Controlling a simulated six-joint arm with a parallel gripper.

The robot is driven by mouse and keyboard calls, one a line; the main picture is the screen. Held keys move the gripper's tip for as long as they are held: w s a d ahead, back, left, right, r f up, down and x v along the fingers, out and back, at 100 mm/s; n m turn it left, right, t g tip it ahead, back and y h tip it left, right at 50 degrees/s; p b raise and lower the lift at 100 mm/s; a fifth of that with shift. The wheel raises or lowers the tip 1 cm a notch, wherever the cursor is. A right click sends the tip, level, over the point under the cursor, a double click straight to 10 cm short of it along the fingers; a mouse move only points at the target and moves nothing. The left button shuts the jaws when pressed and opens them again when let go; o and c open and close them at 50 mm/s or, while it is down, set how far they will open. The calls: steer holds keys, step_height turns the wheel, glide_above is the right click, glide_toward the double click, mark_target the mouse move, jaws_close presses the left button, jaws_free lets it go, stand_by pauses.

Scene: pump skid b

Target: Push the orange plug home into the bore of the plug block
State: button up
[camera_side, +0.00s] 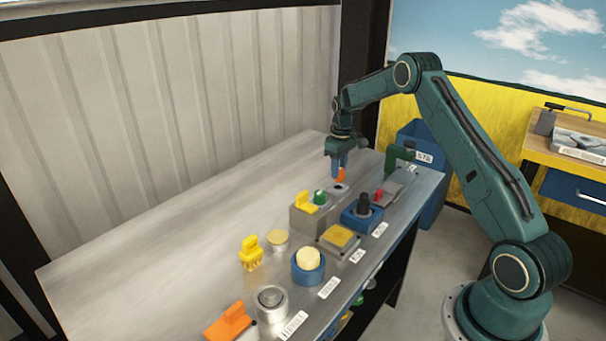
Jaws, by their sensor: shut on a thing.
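The orange plug (341,175) is in the jaws of my gripper (338,168), upright as far as I can tell. My gripper points down and is shut on it, hiding the plug's upper part. Just below is a small grey block with a dark opening (340,189), which looks like the plug block. The plug's lower end is at or just above this block. I cannot tell from this view whether it has entered the bore.
Close in front are a grey box with yellow and green knobs (309,214) and a blue block with a black knob (362,215). A green clamp (399,157) and red knob (379,194) stand to the right. The left bench top (170,245) is clear.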

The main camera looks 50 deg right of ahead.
stand_by(0.4)
steer(key=s+a+r, duration=0.3)
steer(key=s+a, duration=0.3)
steer(key=a, duration=0.4)
steer(key=s+a+r, duration=0.3)
steer(key=s+a, duration=0.4)
steer(key=a, duration=0.3)
steer(key=shift+s+d+f, duration=0.1)
steer(key=shift+f, duration=0.05)
glide_above(338, 239)
steer(key=shift+f, duration=2.75)
steer(key=shift+f, duration=1.25)
steer(key=o, duration=1.2)
